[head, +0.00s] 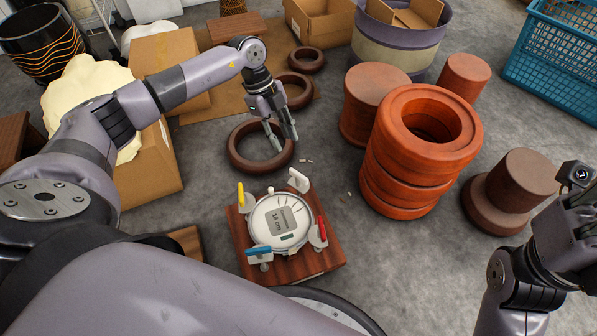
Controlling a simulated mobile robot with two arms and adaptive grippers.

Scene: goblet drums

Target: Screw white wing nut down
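The white wing nut (298,180) stands at the upper right corner of a drum clamp on a dark wooden board (318,262). A round drumhead (280,221) with a grey label sits in the middle. A yellow wing nut (241,194), a red wing nut (322,229) and a blue wing nut (259,250) stand around it. My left gripper (287,142) is open and empty, with its fingers pointing down above and beyond the white wing nut, apart from it. My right arm is at the right edge; its fingers do not show clearly.
A brown ring (259,147) lies on the floor behind the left gripper. A stack of orange rings (411,165) and brown cylinders stand to the right. Cardboard boxes (155,165) are at the left. A blue crate (556,60) is at the far right. Floor right of the board is mostly clear.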

